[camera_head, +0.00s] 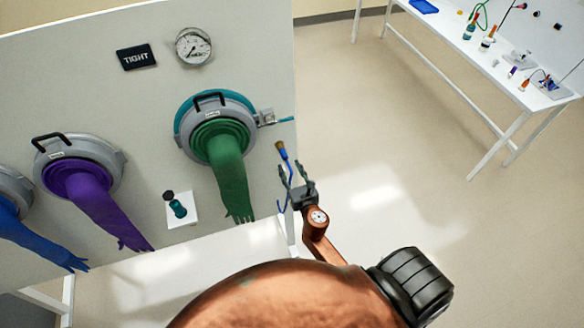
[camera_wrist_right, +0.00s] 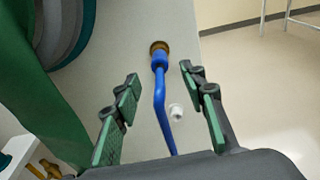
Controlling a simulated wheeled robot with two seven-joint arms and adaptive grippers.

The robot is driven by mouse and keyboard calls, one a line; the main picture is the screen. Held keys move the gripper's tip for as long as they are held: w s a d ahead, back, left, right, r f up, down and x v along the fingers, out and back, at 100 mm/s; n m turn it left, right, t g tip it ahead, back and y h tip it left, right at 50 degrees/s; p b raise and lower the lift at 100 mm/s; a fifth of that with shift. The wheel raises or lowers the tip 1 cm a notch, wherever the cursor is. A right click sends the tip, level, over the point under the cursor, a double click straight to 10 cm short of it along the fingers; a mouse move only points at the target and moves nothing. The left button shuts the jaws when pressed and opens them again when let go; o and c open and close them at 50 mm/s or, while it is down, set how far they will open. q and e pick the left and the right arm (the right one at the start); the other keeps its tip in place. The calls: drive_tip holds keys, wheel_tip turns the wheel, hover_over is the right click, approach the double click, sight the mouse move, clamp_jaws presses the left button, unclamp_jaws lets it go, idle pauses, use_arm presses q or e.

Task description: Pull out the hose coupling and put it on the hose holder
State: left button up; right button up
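The hose coupling (camera_wrist_right: 159,62) is a blue piece with a brass end at the top of a blue hose (camera_wrist_right: 161,115). In the head view the coupling (camera_head: 282,150) is near the right edge of the pale panel. My right gripper (camera_head: 292,172) is open and empty just below it. In the right wrist view the coupling lies ahead, between the open fingers (camera_wrist_right: 158,80), apart from both. A small white fitting (camera_wrist_right: 176,111) sits on the panel beside the hose; I cannot tell whether it is the hose holder. My left gripper is not in view.
A round port with a green glove (camera_head: 228,165) is left of the coupling, with a latch (camera_head: 267,117) at its side. A small white shelf (camera_head: 190,216) holds dark teal items. A pressure gauge (camera_head: 193,47) is above. Open floor lies to the right.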

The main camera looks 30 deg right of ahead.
sight(286, 159)
drive_tip(key=x, duration=0.7)
drive_tip(key=shift+w+f, duration=0.15)
drive_tip(key=shift+c, duration=0.3)
clamp_jaws()
idle(0.4)
